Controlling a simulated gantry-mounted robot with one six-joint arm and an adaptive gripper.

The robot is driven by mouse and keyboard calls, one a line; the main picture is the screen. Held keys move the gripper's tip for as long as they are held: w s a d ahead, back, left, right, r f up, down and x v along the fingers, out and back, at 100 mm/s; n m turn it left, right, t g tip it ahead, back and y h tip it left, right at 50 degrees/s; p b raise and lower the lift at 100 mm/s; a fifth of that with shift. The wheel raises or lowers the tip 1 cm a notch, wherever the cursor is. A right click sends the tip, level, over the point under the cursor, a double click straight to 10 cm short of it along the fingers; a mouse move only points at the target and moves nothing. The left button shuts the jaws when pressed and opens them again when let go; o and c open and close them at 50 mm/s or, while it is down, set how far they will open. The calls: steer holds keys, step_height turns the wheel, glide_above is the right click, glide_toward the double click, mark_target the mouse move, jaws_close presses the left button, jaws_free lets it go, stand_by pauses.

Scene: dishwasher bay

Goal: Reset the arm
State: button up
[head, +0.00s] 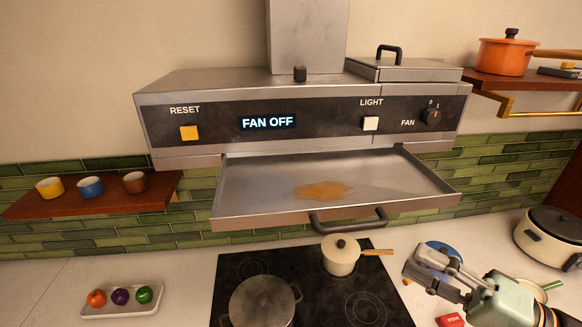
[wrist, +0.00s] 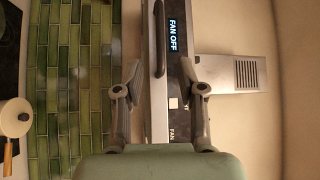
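My gripper (head: 418,262) is at the lower right in the head view, above the counter and to the right of the stove, pointing left. Its two fingers are apart, and nothing shows between them. In the wrist view the fingers (wrist: 160,72) stand wide apart, with the hood's front panel in the background between them. The range hood (head: 300,78) has an orange button marked RESET (head: 189,132), a display reading FAN OFF (head: 268,122), a white LIGHT button (head: 370,124) and a FAN knob (head: 431,116).
A metal tray (head: 250,190) with a brown stain is pulled out below the hood. A lidded pot (head: 262,302) and a cream saucepan (head: 341,256) stand on the black cooktop (head: 368,304). A rice cooker (head: 550,238) stands at right. Cups sit on the left shelf (head: 110,200).

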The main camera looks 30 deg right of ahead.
steer(key=w+a+f+n+g+h+p, duration=0.1)
steer(key=w+a+f+n+g, duration=0.1)
steer(key=w+a+f, duration=0.55)
steer(key=w+a+f+n+g+h, duration=0.1)
steer(key=w+a+f+n+g, duration=0.3)
steer(key=a, duration=0.6)
steer(key=s+a+f+n+h, duration=0.1)
steer(key=a+f+n+h, duration=0.1)
steer(key=a, duration=0.5)
steer(key=s+a+f+n+h+p, duration=0.1)
steer(key=s+a+n+h, duration=0.1)
steer(key=a, duration=0.6)
steer(key=shift+f+n+t+h, duration=0.35)
steer(key=shift+n+h, duration=0.35)
steer(key=shift+n, duration=0.3)
